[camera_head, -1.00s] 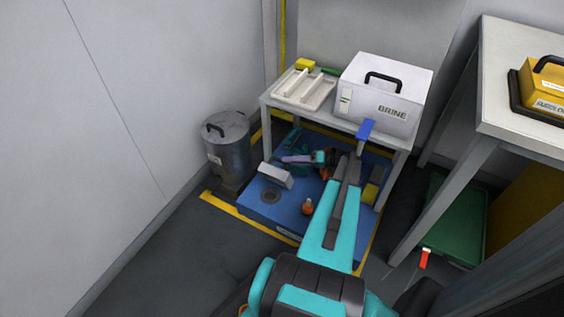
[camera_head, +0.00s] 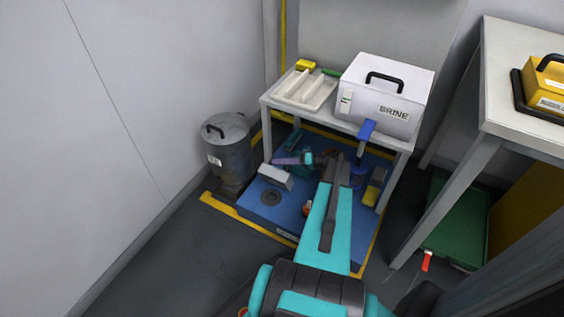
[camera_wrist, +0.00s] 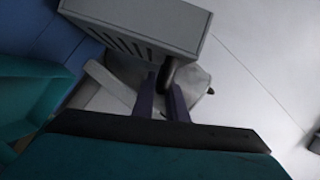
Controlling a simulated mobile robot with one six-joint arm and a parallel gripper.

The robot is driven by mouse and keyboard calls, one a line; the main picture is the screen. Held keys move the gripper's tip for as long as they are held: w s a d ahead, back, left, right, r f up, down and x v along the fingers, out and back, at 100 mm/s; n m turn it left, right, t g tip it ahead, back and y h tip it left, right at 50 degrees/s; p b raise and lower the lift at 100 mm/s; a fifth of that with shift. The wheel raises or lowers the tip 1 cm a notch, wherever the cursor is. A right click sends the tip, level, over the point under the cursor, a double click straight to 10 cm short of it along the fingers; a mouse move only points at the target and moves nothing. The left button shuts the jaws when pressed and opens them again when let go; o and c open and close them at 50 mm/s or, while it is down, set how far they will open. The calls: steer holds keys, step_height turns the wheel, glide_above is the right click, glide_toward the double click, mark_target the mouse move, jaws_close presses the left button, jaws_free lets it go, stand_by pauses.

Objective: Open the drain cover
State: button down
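A dark round drain fitting (camera_head: 270,198) sits flush in the blue platform (camera_head: 255,214) under the small table. I cannot tell whether a separate cover lies on it. A pale grey box (camera_head: 275,176) stands just behind it. My gripper (camera_head: 279,161) is low above the platform, behind that box, its purple fingers pointing left. In the wrist view the slotted grey box (camera_wrist: 140,25) is close above my gripper (camera_wrist: 162,98). The fingers are apart, with a dark rounded bar beyond the gap. Nothing clearly sits between them. The drain does not show in the wrist view.
A grey lidded bin (camera_head: 228,150) stands left of the platform. The table (camera_head: 335,123) above carries a white BRINE box (camera_head: 385,95) and a tray (camera_head: 305,90); its legs flank my arm. An orange bottle (camera_head: 307,208) is mostly hidden by my arm. A green crate (camera_head: 455,225) is right.

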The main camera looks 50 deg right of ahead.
steer(key=shift+w+d+f, duration=0.15)
steer(key=shift+d+f, duration=0.05)
steer(key=shift+d, duration=0.4)
steer(key=shift+w+d+f, duration=0.2)
steer(key=shift+d, duration=0.4)
steer(key=shift+w+d+f, duration=0.15)
steer(key=shift+d+f, duration=0.05)
steer(key=shift+d, duration=0.4)
steer(key=c, duration=1.8)
jaws_free()
steer(key=shift+a, duration=0.1)
steer(key=shift+o, duration=0.2)
steer(key=shift+r, duration=0.1)
